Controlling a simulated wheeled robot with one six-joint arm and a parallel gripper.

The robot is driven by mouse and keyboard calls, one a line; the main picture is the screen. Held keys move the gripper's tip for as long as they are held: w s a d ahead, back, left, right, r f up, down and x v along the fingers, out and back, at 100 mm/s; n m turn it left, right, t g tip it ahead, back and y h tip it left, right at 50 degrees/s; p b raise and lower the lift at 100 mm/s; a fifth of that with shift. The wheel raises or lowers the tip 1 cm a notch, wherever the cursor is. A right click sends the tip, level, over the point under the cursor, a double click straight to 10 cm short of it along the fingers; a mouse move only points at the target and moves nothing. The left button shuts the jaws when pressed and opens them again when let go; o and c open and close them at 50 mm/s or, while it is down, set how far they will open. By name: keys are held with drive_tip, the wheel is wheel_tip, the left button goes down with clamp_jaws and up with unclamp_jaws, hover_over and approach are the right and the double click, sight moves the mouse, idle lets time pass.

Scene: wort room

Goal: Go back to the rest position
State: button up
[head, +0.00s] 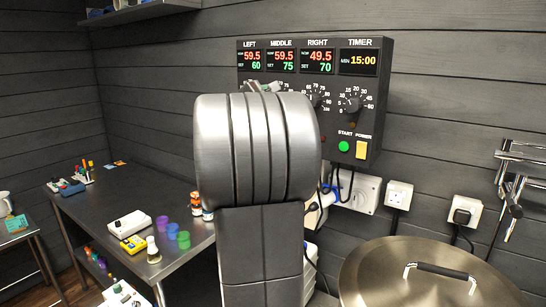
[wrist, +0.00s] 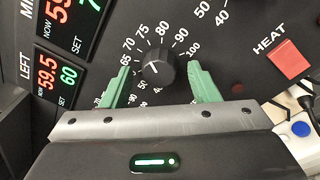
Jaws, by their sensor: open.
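My gripper (wrist: 160,78) is open in the wrist view, its two green fingers on either side of a black dial knob (wrist: 158,68), with a gap on each side. The knob sits on the black control panel (head: 379,105), beside the LEFT display (wrist: 57,78), which reads 59.5 now and 60 set. In the head view the MIDDLE display (head: 281,61) reads 59.5 over 75, the RIGHT display (head: 317,61) 49.5 over 70, and the timer (head: 358,61) 15:00. My arm hides the panel's lower left and most of my gripper there.
A red HEAT switch (wrist: 291,62) is right of my gripper in the wrist view. A large metal lid (head: 385,270) is at the lower right. A steel table (head: 110,198) with cups and small devices stands left. Sockets and cables are on the wall below the panel.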

drive_tip(key=b+v, duration=0.2)
drive_tip(key=v, duration=0.7)
drive_tip(key=shift+n+b, duration=0.3)
drive_tip(key=shift+b, duration=0.1)
drive_tip(key=shift+s+d, duration=0.1)
